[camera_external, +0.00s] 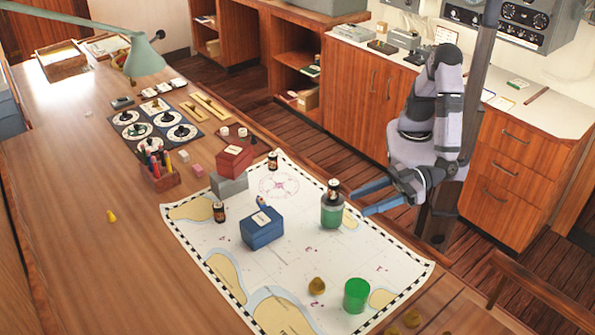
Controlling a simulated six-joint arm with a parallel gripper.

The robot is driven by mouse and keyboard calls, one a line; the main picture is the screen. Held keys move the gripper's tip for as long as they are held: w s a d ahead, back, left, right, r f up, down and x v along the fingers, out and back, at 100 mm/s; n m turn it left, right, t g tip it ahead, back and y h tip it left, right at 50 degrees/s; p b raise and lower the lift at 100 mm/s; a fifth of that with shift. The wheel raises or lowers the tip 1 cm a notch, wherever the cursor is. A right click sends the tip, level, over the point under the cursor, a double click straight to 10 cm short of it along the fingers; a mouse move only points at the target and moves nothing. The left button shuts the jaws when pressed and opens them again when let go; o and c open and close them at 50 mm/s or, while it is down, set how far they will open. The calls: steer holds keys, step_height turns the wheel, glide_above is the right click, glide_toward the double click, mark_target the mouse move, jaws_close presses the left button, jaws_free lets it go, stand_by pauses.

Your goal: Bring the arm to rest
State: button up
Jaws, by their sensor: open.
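My gripper (374,197) is open and empty. Its two blue fingers point left, over or just off the right edge of the chart on the table. My arm rises behind it on the right, folded upward. A green bottle (331,212) with a dark top stands on the chart just left of the fingertips. I cannot tell exactly how far apart the bottle and fingers are.
The chart (215,240) lies on the wooden table (95,275). A blue box (262,228), a green cup (356,295) and small dark jars stand on it. A red box (235,158), pen holder (160,178) and green lamp (145,57) are further left. Cabinets stand behind my arm.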

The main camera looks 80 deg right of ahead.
steer(key=w+r+g+p, duration=0.1)
steer(key=w+g+p, duration=0.1)
steer(key=w, duration=0.5)
steer(key=w+d+f+g+h+p, duration=0.1)
steer(key=w+d+g+p, duration=0.2)
steer(key=d, duration=0.4)
steer(key=w+d+g+h+p, duration=0.1)
steer(key=w+d+g, duration=0.1)
steer(key=w+d, duration=0.5)
steer(key=s+d+m+g+h+p, duration=0.1)
steer(key=s+d, duration=0.4)
steer(key=d, duration=0.5)
steer(key=s+d+m+g+h+p, duration=0.1)
steer(key=s+d+g, duration=0.3)
steer(key=d, duration=0.6)
steer(key=s+d+m+g+h+p, duration=0.2)
steer(key=s+d, duration=0.3)
steer(key=d, duration=0.5)
steer(key=shift+s+d+f+m+h, duration=0.2)
steer(key=shift+s+m+h, duration=0.1)
